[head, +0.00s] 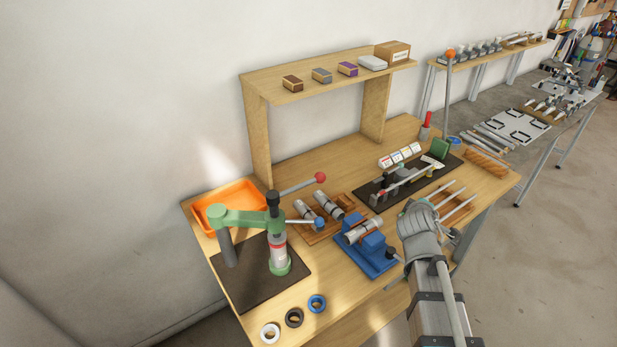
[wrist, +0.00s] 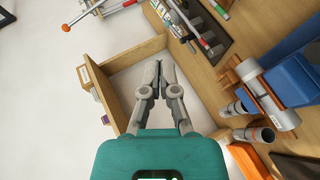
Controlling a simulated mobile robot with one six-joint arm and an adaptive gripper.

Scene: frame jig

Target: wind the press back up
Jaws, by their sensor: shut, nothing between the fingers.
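The press stands at the left of the bench in the head view, with a green arm (head: 237,216) on a grey column and a grey and red body (head: 277,250) over a green foot. A lever with a red ball (head: 320,177) reaches up and right from its top. A second rod with a blue knob (head: 320,223) shows at its right side. My gripper (wrist: 164,68) is shut and empty in the wrist view.
The blue vise (head: 376,257) and a wooden block with metal cylinders (head: 312,229) stand between press and arm. An orange tray (head: 240,193) lies behind the press, also in the wrist view (wrist: 247,161). Several rings (head: 294,317) lie in front. A wooden shelf (head: 250,130) stands at the back.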

